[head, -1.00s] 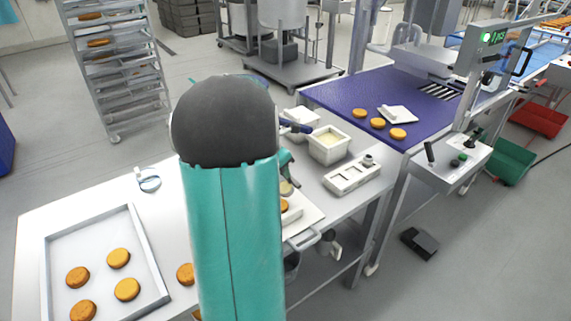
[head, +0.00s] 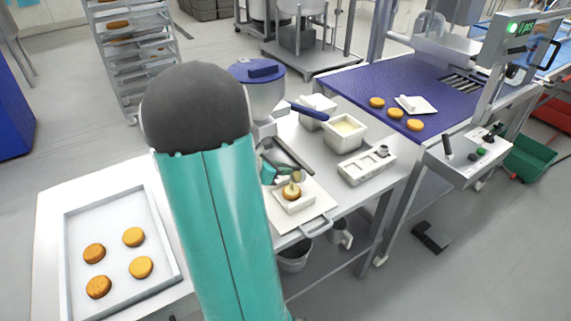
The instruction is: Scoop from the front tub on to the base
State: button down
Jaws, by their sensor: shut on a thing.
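The front tub (head: 344,134) is a white square container with pale cream filling, right of my arm. A round golden base (head: 292,193) sits in a small white holder (head: 294,206) on a white board. My gripper (head: 277,168) is partly hidden behind my teal arm, just behind and left of the base. It is shut on what looks like a scoop (head: 296,176), whose pale yellowish end is just over the base. I cannot tell whether it touches the base or how much filling it carries.
A second white tub (head: 318,108) stands behind, with a blue handle (head: 308,110) by it. A white block with slots (head: 366,166) lies to the right. A tray (head: 72,270) of several biscuits is at left. A blue-topped machine (head: 256,78) stands behind my arm.

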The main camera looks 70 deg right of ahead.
jog(key=f+h, duration=0.1)
jog(key=w+a+g+h, duration=0.1)
jog(key=shift+w+a+f+g+h, duration=0.15)
jog(key=shift+a+f+g+h, duration=0.1)
jog(key=shift+f+g+h, duration=0.1)
